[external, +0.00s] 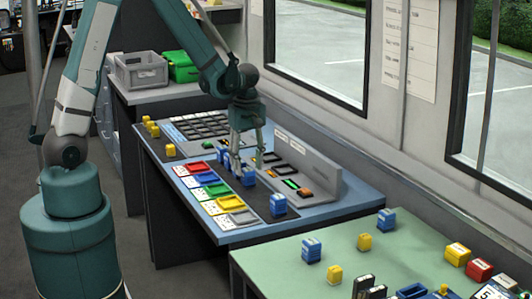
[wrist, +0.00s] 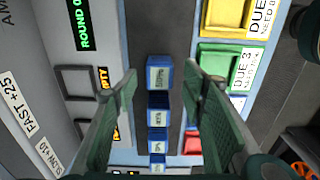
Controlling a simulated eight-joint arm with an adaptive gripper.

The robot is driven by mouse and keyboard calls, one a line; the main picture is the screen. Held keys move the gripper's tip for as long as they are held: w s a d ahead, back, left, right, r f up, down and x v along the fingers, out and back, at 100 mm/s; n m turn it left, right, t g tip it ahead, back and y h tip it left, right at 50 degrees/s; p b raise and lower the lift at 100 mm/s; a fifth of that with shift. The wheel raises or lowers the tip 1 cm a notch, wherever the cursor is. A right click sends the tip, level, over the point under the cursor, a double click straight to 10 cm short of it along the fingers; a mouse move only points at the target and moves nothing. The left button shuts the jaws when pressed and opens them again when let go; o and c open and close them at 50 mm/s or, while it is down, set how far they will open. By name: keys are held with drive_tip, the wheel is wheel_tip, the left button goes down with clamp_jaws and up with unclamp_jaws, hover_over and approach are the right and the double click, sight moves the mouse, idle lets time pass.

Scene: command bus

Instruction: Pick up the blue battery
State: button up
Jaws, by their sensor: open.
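Several blue batteries with white labels stand in a row on the dark strip of the console; one (external: 247,178) is near my gripper and another (external: 278,204) stands apart nearer the camera. In the wrist view a column of blue batteries (wrist: 158,74) runs down the middle, between my fingers in the picture. My gripper (external: 247,155) is open and points down over the row; its two fingers also show in the wrist view (wrist: 162,95). I see nothing held. Which blue battery is meant, I cannot tell.
Coloured trays (external: 220,190) line the console's front edge, and a raised grey panel (external: 320,180) stands behind. More blue batteries (external: 312,250) and yellow blocks (external: 364,242) stand on the green table (external: 270,265). A grey crate (external: 140,72) and a green box (external: 180,66) are at the back.

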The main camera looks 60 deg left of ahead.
sight(248, 169)
drive_tip(key=shift+d+f+b, duration=0.1)
drive_tip(key=shift+f+b, duration=0.35)
drive_tip(key=shift+f, duration=1.95)
drive_tip(key=c, duration=1)
